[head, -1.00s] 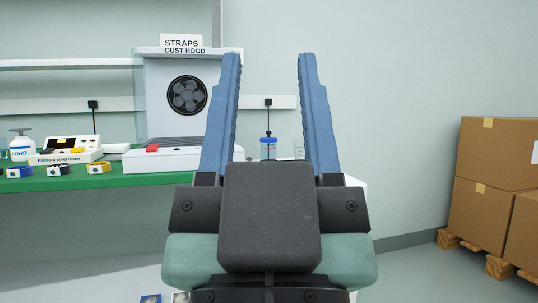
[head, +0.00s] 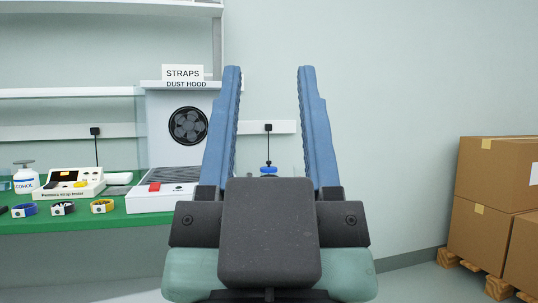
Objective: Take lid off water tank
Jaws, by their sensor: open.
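My gripper (head: 269,70) is open in the middle of the head view. Its two blue fingers stand apart, with nothing between their tips. The likely water tank is a small container with a blue lid (head: 268,170), seen beyond my gripper between the fingers. Only its lid and upper edge show; my gripper's dark body hides the rest. The gripper is nearer to me and not touching it.
A dust hood (head: 170,122) stands behind. Cardboard boxes (head: 495,190) on pallets stand at right. Open floor lies between.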

